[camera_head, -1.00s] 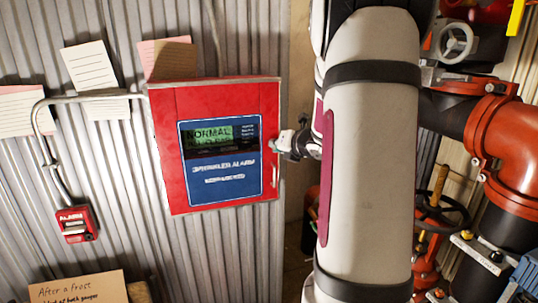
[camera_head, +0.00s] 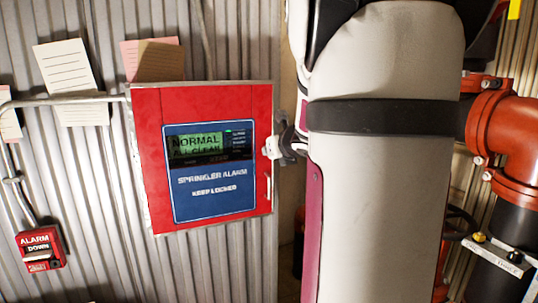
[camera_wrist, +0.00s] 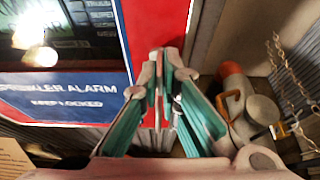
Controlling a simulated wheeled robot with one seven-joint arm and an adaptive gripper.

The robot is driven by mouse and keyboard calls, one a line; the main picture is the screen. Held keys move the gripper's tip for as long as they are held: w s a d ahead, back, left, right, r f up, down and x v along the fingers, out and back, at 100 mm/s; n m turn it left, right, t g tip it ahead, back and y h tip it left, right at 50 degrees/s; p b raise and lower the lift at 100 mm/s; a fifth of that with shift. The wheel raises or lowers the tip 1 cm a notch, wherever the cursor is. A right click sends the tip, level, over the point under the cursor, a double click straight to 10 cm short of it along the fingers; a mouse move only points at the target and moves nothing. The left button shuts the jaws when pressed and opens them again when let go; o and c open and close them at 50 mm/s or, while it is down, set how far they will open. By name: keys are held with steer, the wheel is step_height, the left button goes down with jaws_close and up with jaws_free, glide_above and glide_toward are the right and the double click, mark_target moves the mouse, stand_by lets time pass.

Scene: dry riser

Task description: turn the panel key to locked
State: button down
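The red alarm panel (camera_head: 205,103) hangs on the corrugated wall in the head view, its door closed. Its blue face reads "SPRINKLER ALARM, KEEP LOCKED", and its green screen (camera_head: 195,145) reads "NORMAL, ALL CLEAR". My gripper (camera_head: 272,147) is at the panel's right edge, above a small pale upright handle (camera_head: 268,187). In the wrist view my gripper (camera_wrist: 161,62) has its two fingers close together in front of the red edge of the panel (camera_wrist: 158,22). I cannot make out the key; the fingers may hide it. Whether they hold anything is unclear.
My arm covers much of the right of the head view. Red and black pipework (camera_head: 505,140) stands behind it. A red alarm pull box (camera_head: 40,250) and paper notes (camera_head: 70,70) are on the wall at left. A chain (camera_wrist: 290,85) hangs at right in the wrist view.

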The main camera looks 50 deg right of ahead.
steer(key=shift+f, duration=0.1)
steer(key=c, duration=1.8)
jaws_free()
steer(key=v, duration=1.2)
